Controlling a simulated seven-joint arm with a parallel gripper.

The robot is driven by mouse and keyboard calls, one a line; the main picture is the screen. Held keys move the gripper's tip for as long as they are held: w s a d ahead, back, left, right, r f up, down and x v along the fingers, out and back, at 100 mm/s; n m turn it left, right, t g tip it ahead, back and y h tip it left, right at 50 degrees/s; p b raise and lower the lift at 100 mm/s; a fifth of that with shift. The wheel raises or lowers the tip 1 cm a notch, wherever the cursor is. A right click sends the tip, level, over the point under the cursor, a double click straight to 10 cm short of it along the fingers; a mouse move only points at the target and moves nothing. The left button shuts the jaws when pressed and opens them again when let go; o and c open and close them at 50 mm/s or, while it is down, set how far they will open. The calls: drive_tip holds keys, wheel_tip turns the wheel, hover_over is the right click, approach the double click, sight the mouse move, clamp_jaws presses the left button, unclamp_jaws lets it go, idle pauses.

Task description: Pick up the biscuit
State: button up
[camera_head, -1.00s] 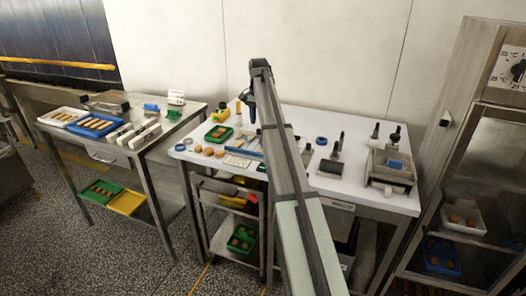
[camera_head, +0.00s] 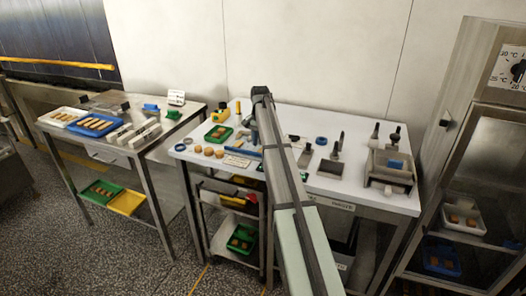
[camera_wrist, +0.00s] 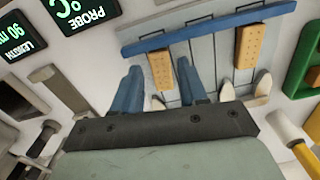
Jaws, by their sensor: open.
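A second biscuit (camera_wrist: 249,48) lies further right on the same board. My gripper (camera_wrist: 158,68) is open, with one blue finger on each side of the nearer biscuit in the picture. I cannot tell how high the fingertips are above it. In the head view my arm hides most of the gripper and board.
Two dark displays (camera_wrist: 82,15), a PROBE and a LENGTH readout, lie at the wrist view's left. A green tray (camera_wrist: 297,68) is at its right edge, with a yellow-ended cream tool (camera_wrist: 287,127) nearby. The white table (camera_head: 318,186) also carries scrapers and a metal device (camera_head: 390,170).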

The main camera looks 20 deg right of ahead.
sight(261, 150)
wheel_tip(261, 150, down, 3)
drive_tip(key=shift+d+f, duration=0.15)
drive_tip(key=shift+f, duration=0.05)
drive_tip(key=c, duration=0.6)
drive_tip(key=shift+r, duration=0.15)
